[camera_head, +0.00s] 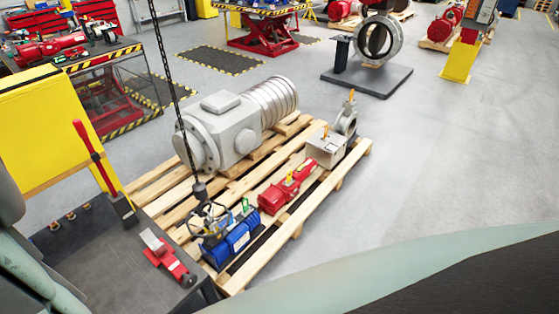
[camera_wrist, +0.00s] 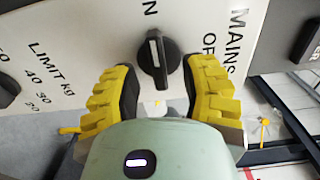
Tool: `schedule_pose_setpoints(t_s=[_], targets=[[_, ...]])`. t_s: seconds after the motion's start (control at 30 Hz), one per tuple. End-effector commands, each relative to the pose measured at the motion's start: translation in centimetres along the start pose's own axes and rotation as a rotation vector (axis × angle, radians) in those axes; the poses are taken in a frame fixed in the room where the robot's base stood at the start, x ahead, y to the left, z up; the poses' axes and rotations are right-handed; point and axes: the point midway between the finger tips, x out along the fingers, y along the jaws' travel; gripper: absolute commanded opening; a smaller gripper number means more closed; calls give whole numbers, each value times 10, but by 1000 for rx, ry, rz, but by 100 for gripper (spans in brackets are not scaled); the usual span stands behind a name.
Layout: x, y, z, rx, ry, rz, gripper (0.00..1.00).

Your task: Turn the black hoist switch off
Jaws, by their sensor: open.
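In the wrist view, a black rotary switch (camera_wrist: 158,58) sits on a white panel (camera_wrist: 85,30). Its raised grip stands nearly upright in the picture, with a white mark at its upper end pointing toward a letter N. The letters "OF" show to its right, with "MAINS" further right; the lettering is partly cut off. My gripper (camera_wrist: 157,78) is open, with its yellow ribbed fingers on either side of the switch, one left and one right. A gap shows beside the grip; contact cannot be told. I do not see the gripper in the head view.
Other dark controls sit at the panel's left edge (camera_wrist: 7,82) and right (camera_wrist: 307,42). In the head view, a chain (camera_head: 168,75) hangs to a handwheel (camera_head: 209,219) above a blue actuator (camera_head: 231,240) on a wooden pallet (camera_head: 150,187). A yellow box (camera_head: 40,125) stands left.

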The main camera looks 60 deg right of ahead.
Motion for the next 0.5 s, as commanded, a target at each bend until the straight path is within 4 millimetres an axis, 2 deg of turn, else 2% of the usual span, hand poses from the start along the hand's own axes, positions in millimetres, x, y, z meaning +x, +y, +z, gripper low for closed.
schedule_pose_setpoints(t_s=[0.2, 0.5], targets=[[12, 0, 2, 3, -6, 2, 44], [12, 1, 2, 2, -5, 2, 44]])
